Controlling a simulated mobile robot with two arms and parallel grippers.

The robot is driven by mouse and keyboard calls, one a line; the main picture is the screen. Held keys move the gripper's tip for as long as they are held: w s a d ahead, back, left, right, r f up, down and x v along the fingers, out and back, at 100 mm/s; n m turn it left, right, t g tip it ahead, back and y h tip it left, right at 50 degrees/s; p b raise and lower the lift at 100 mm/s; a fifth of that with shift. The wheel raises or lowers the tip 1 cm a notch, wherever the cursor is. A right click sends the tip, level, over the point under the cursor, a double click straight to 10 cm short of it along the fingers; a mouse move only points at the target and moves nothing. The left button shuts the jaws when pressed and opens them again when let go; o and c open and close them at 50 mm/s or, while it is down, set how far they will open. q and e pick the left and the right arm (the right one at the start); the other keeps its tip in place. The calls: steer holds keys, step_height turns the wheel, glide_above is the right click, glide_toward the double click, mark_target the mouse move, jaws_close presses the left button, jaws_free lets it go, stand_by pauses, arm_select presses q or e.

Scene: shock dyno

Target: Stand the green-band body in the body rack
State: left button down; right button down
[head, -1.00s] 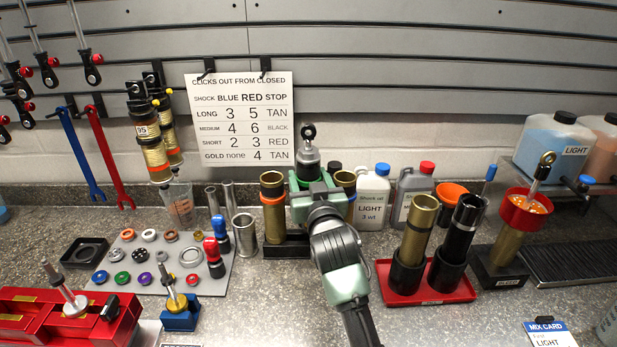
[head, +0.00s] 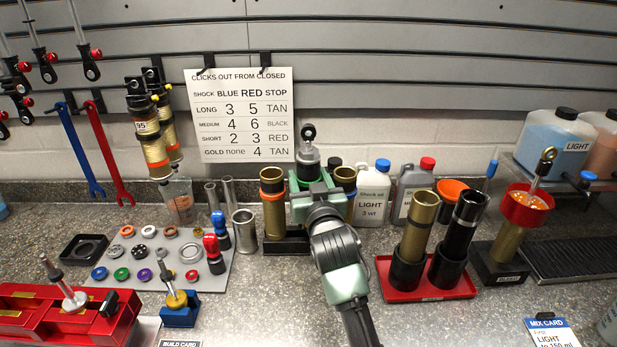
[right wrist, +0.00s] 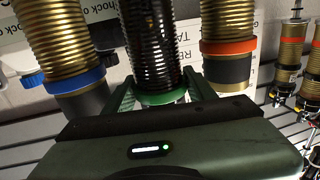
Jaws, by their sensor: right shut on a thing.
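The green-band body (right wrist: 150,45) is black and threaded, with a green band, in the right wrist view. My right gripper (right wrist: 155,95) is shut on it near the band. In the head view my right gripper (head: 312,205) hides most of that body at the middle of the body rack (head: 287,245), a low black base. An orange-band brass body (head: 272,212) stands to its left and a blue-band brass body (head: 346,180) to its right. Whether the green-band body rests on the rack's floor is hidden. My left gripper is not in view.
Oil bottles (head: 373,192) stand behind on the right. A red tray (head: 425,286) with two upright bodies is close to my right arm. A grey cap with an eyelet (head: 308,152) rises behind my gripper.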

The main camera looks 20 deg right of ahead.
stand_by(0.7)
steer(key=shift+f+b, duration=0.9)
steer(key=shift+f, duration=0.5)
steer(key=shift+c, duration=2.2)
jaws_free()
steer(key=shift+s+f, duration=0.1)
steer(key=shift+s, duration=0.05)
